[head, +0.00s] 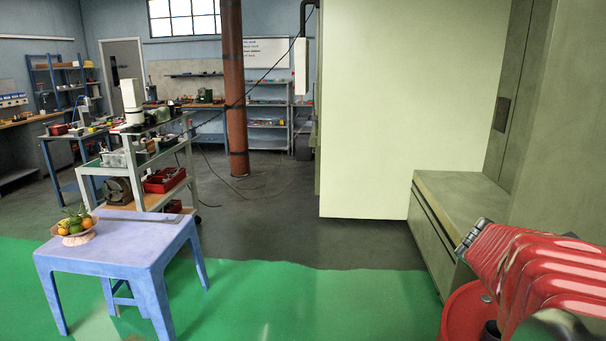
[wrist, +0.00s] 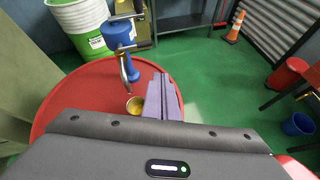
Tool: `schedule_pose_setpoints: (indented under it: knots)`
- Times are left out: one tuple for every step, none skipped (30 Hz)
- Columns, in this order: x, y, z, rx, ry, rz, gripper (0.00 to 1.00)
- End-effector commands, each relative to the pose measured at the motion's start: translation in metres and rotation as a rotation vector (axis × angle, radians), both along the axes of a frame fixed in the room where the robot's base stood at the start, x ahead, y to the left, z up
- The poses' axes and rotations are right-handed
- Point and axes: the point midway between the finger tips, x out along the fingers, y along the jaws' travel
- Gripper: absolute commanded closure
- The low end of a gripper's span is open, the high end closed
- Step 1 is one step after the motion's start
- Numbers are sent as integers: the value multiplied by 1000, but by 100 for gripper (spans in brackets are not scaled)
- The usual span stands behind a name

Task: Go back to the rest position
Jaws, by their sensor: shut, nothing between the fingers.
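My gripper (wrist: 162,82) shows in the wrist view. Its two grey-purple fingers lie together, shut, with nothing between them. They point out over a round red table top (wrist: 85,88). A blue hand-cranked device (wrist: 119,36) stands on the table just left of the fingers, and a small brass-coloured cup (wrist: 134,106) is close to their left side. I cannot tell whether the fingers touch either one. The gripper's fingers do not show in the head view.
In the wrist view, a white-and-green drum (wrist: 82,22) stands behind the table, and an orange cone (wrist: 236,27) stands far right. In the head view, a lilac table (head: 125,245) with a fruit bowl (head: 75,238) stands left. A pale cabinet (head: 400,110) stands ahead; green floor is open.

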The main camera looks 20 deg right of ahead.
Motion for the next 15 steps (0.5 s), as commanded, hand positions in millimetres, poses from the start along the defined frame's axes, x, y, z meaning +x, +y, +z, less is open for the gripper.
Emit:
schedule_pose_setpoints:
  knots:
    - [2,5,-11,0,-62,-34,100]
    - [3,9,-20,2,-109,-59,100]
    - [4,16,-30,3,-175,-97,100]
    - [5,22,-38,4,-226,-128,100]
    - [8,29,-44,5,-282,-157,100]
    - [13,40,-53,9,-355,-197,100]
    - [18,49,-59,12,-412,-225,100]
    - [23,58,-64,16,-467,-253,100]
    - [31,72,-71,24,-541,-288,100]
    - [38,82,-76,31,-595,-315,100]
    - [44,93,-79,39,-649,-342,100]
    - [53,108,-85,53,-717,-375,100]
    - [60,119,-87,66,-768,-401,100]
    - [67,131,-90,80,-817,-426,100]
    - [76,148,-93,99,-881,-459,100]
